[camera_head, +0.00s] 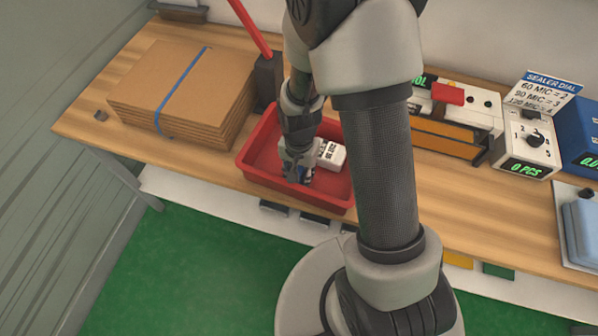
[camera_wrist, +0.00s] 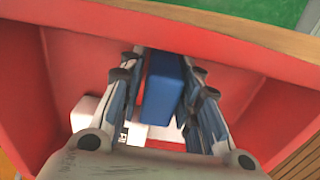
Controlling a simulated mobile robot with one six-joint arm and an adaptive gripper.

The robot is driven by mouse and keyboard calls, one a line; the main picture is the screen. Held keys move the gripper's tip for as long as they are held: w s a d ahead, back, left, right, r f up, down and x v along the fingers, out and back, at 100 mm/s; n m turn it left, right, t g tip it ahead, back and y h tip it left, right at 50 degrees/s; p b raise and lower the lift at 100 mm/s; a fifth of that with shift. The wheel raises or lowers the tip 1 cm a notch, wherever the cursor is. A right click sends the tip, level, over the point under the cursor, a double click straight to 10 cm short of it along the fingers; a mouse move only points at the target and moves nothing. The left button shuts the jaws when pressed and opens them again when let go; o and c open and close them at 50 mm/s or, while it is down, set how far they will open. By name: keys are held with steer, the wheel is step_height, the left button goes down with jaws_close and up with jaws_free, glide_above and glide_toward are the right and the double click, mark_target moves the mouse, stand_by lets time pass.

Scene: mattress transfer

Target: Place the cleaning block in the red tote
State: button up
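The red tote (camera_head: 262,180) stands on the wooden bench. My gripper (camera_head: 299,178) points down inside it. The cleaning block appears to be the blue block (camera_wrist: 163,88), which sits between my two fingers (camera_wrist: 163,62) in the wrist view. The fingers run close along both its sides; whether they press on it or stand slightly apart is not clear. In the head view only a bit of blue shows at the fingertips. Whether the block rests on the tote floor cannot be told.
A white labelled box (camera_head: 331,153) lies in the tote beside my gripper. Strapped flat cardboard (camera_head: 185,85) lies to the left. A dark holder with a red stick (camera_head: 268,78) stands behind the tote. A sealer (camera_head: 455,115) and a dial box (camera_head: 525,148) stand to the right.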

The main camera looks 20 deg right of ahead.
steer(key=shift+o, duration=1)
step_height(320, 180, up, 13)
steer(key=p, duration=0.4)
steer(key=shift+f+p, duration=0.2)
steer(key=shift+p, duration=0.1)
step_height(320, 180, up, 7)
steer(key=n+t, duration=0.1)
steer(key=n, duration=0.1)
glide_above(299, 168)
steer(key=s, duration=0.1)
steer(key=s+r+n+t, duration=0.3)
steer(key=s+r+n, duration=0.3)
steer(key=s+r, duration=0.7)
steer(key=shift+s+d+r+t, duration=0.3)
steer(key=shift+r, duration=0.65)
